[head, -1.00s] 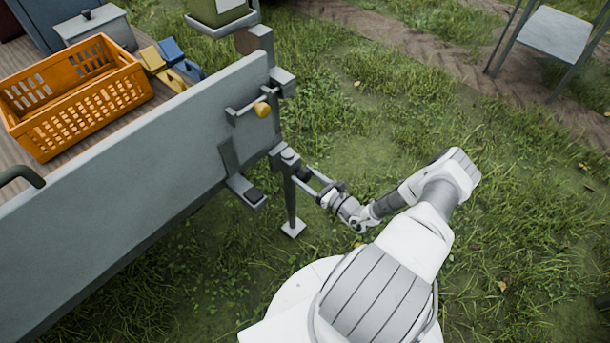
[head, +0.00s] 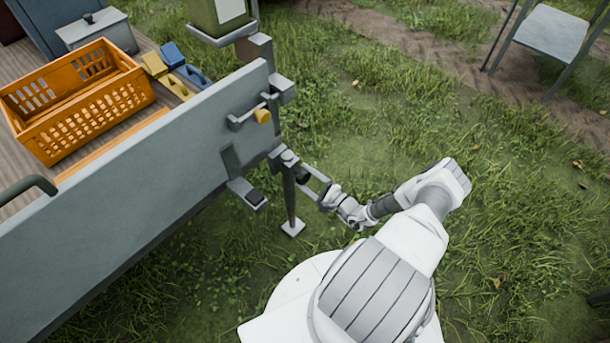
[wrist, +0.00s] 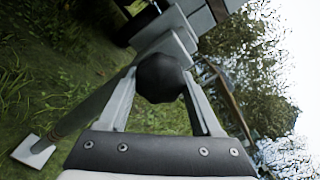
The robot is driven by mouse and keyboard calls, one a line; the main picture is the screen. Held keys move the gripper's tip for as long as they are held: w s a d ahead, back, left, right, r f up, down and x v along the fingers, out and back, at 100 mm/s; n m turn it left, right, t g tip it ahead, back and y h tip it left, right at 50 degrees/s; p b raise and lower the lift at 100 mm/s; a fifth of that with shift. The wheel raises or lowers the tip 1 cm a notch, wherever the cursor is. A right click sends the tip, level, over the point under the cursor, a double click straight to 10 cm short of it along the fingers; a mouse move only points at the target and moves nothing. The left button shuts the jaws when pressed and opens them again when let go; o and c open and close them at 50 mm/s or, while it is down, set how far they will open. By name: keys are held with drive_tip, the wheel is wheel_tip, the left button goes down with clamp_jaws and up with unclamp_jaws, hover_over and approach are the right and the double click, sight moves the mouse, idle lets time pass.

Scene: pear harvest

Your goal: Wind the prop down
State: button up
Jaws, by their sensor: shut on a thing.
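The prop (head: 290,203) is a thin grey leg at the trailer's corner, hanging upright with a square pale foot plate (head: 292,228) over the grass. I cannot tell whether the plate touches the ground. In the wrist view the foot plate (wrist: 33,151) is at lower left, with the leg slanting up from it. A round black crank knob (wrist: 160,78) sits between the two pale fingers of my gripper, which is shut on it. In the head view my gripper (head: 309,181) is right beside the top of the prop, with the dark knob (head: 302,179) at its fingertips.
The grey trailer side board (head: 130,190) fills the left. A yellow-orange knob (head: 262,116) on a latch sits above the prop. An orange crate (head: 92,119) stands on the trailer bed. Grass right of my arm is open; a grey table (head: 549,32) stands far right.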

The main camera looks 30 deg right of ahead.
drive_tip(key=n+p, duration=0.1)
drive_tip(key=n, duration=0.1)
drive_tip(key=n+p, duration=0.1)
drive_tip(key=n, duration=0.2)
drive_tip(key=shift+d+r, duration=0.1)
drive_tip(key=shift+r, duration=0.1)
drive_tip(key=shift+n+p, duration=0.55)
drive_tip(key=shift+n, duration=1.25)
drive_tip(key=o, duration=1.4)
drive_tip(key=p+v, duration=0.1)
drive_tip(key=v, duration=1.6)
drive_tip(key=shift+s+d, duration=0.15)
drive_tip(key=shift+s, duration=0.2)
drive_tip(key=shift+w, duration=0.15)
